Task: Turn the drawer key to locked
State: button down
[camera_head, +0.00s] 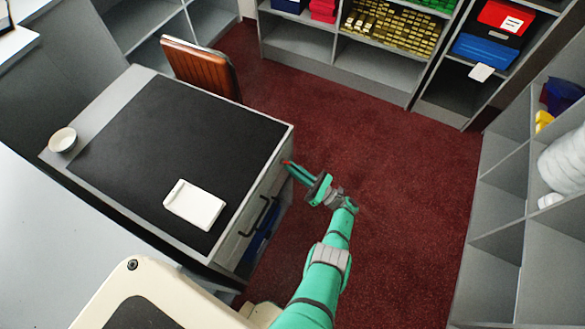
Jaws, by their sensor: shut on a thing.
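The grey desk (210,92) has a drawer front (262,195) on its right side, with dark handles (258,214). My teal gripper (291,167) reaches the far end of this drawer front. It is shut on a small red piece at its tips, which looks like the drawer key (286,162). The key is mostly hidden by the fingers and very small, so its turn angle and the lock face cannot be made out.
A black mat, a white pad (195,204) and a white bowl (62,139) lie on the desk. A brown chair (203,68) stands behind it. Shelves (375,65) line the back and right. The red carpet (400,170) between is clear.

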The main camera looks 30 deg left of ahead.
jog(key=shift+w+n+g, duration=0.1)
jog(key=shift+n+g, duration=0.3)
jog(key=shift+n, duration=0.1)
jog(key=c, duration=1.9)
grip_release()
jog(key=shift+a, duration=0.1)
jog(key=shift+d+r, duration=0.1)
jog(key=shift+d, duration=0.1)
jog(key=shift+r, duration=0.15)
